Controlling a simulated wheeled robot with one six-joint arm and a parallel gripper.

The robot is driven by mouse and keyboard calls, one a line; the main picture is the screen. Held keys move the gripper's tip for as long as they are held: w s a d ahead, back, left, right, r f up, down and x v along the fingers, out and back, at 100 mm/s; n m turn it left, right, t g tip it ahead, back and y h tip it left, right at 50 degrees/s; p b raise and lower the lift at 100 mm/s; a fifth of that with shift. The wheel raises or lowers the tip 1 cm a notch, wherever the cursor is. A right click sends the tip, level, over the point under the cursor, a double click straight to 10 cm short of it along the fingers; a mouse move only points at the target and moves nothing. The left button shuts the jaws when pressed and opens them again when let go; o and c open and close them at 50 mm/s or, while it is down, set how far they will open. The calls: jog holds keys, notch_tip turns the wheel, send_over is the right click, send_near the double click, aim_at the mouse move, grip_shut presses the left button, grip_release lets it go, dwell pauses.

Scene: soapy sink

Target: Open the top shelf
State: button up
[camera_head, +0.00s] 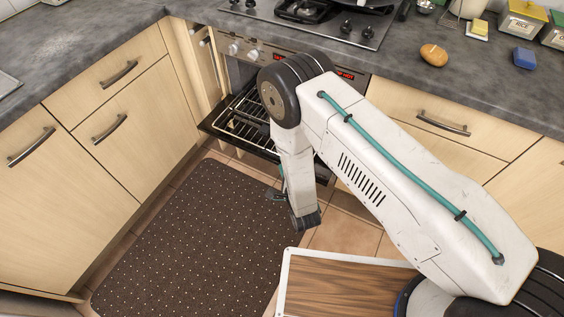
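A wire rack (243,122) shows at the open front of the oven, partly hidden by my arm. I cannot tell which part is the top shelf. The upper left drawer with its dark bar handle (118,73) is shut. The upper right drawer with its handle (442,123) also looks shut. My arm reaches from the lower right, bends in front of the oven and hangs down. My gripper (279,196) seems to be the small dark part near its lower end, above the floor and apart from the handles. Its fingers are too small and hidden to read.
The oven panel (245,48) has knobs and a red display. A dark dotted mat (195,235) covers the floor at left. On the grey counter are a hob (335,30), a potato-like item (433,54), a blue sponge (524,57) and a rice container (521,20).

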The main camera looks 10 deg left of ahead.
jog(key=v, duration=0.5)
jog(key=shift+s+d, duration=0.15)
jog(key=shift+s, duration=0.2)
